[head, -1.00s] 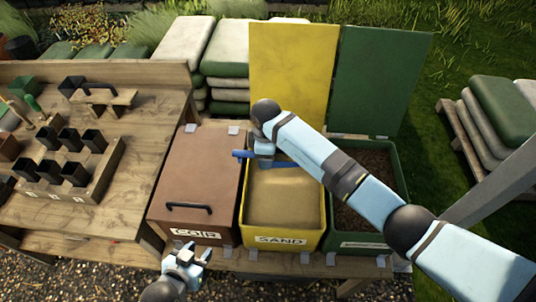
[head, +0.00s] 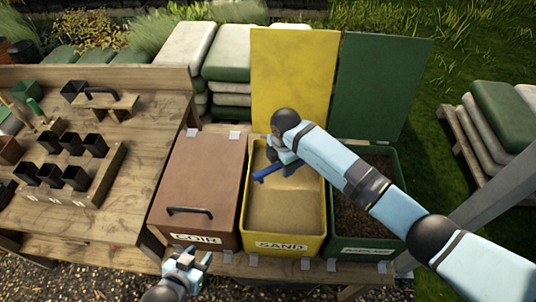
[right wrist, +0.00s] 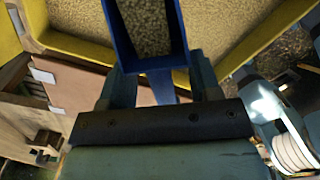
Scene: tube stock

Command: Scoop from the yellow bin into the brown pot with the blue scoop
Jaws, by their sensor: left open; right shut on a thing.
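The yellow bin (head: 311,243), labelled SAND, stands open in the head view with pale sand inside. My right gripper (head: 287,165) is over the bin's left half, shut on the blue scoop (head: 268,174). In the right wrist view the scoop (right wrist: 184,45) points away from the jaws (right wrist: 160,92), and sand-coloured grains show between its blue walls. A reddish-brown pot (head: 10,150), apparently the brown pot, is at the left edge of the head view on the bench. My left gripper (head: 188,262) is open and empty in front of the brown coir bin.
The coir bin (head: 200,180) is closed, left of the yellow bin. A green bin (head: 395,225) with dark contents is open at right. The yellow lid (head: 295,75) and green lid (head: 380,85) stand upright behind. The bench (head: 140,160) holds black pots in a tray (head: 105,175).

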